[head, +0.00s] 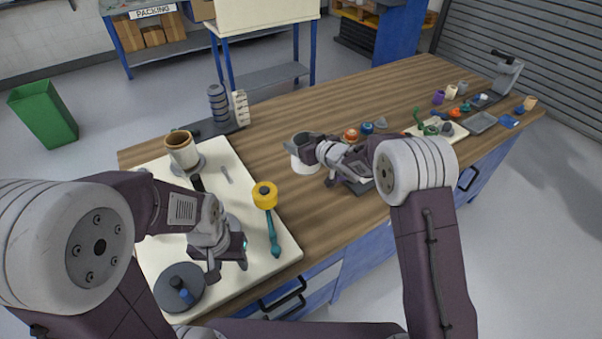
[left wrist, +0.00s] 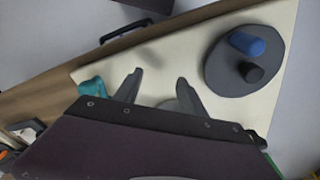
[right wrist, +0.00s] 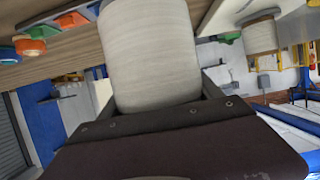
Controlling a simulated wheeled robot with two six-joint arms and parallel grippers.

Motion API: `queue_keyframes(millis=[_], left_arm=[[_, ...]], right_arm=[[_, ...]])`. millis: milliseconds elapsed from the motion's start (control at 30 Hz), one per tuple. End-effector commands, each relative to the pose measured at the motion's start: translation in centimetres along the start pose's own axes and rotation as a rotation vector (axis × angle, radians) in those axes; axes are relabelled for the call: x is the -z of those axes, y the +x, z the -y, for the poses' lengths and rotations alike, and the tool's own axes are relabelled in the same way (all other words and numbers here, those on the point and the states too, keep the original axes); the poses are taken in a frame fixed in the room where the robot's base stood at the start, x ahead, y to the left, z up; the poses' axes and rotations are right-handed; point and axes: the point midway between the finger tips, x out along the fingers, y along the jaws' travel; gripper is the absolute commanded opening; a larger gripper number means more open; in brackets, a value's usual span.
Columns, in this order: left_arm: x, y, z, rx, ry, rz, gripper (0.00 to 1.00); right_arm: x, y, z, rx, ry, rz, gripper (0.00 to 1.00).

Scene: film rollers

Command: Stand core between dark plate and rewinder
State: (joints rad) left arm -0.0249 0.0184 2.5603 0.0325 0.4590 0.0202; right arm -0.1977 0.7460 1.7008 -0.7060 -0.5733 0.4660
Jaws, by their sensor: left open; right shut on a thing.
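The core, a pale hollow cylinder (head: 303,163), is held by my right gripper (head: 312,150) over the bench, to the right of the cream board. It fills the space between the fingers in the right wrist view (right wrist: 150,55). The dark plate (head: 169,291) lies at the board's near left, bearing a blue and a black peg; it also shows in the left wrist view (left wrist: 225,75). My left gripper (head: 228,262) is open and empty above the board, right of the plate; its fingers show in the left wrist view (left wrist: 157,85). I cannot tell which thing is the rewinder.
The cream board (head: 262,262) also carries a cream-and-brown roll (head: 182,152) and a yellow-headed tool with a teal handle (head: 272,230). A ribbed grey roll (head: 217,103) stands behind. Small coloured parts and a grey tray (head: 482,122) lie to the right.

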Motion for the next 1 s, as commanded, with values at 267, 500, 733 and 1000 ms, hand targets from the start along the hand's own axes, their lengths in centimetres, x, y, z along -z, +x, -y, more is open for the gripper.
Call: queue_keyframes(millis=[267,500,733,1000], left_arm=[[-0.1,0.8,0.0,0.000,0.000,0.000,0.48],[-0.1,1.3,0.0,0.000,0.000,0.000,0.48],[-0.1,1.3,0.0,0.000,0.000,0.000,0.48],[-0.1,1.6,0.0,0.000,0.000,0.000,0.48]], right_arm=[[-3.4,1.5,0.0,0.000,0.000,-0.002,0.19],[-6.1,2.5,0.0,0.001,0.001,0.001,0.19],[-6.8,2.9,0.0,0.000,0.000,-0.002,0.19],[-7.2,3.0,0.0,0.000,0.000,0.000,0.93]])
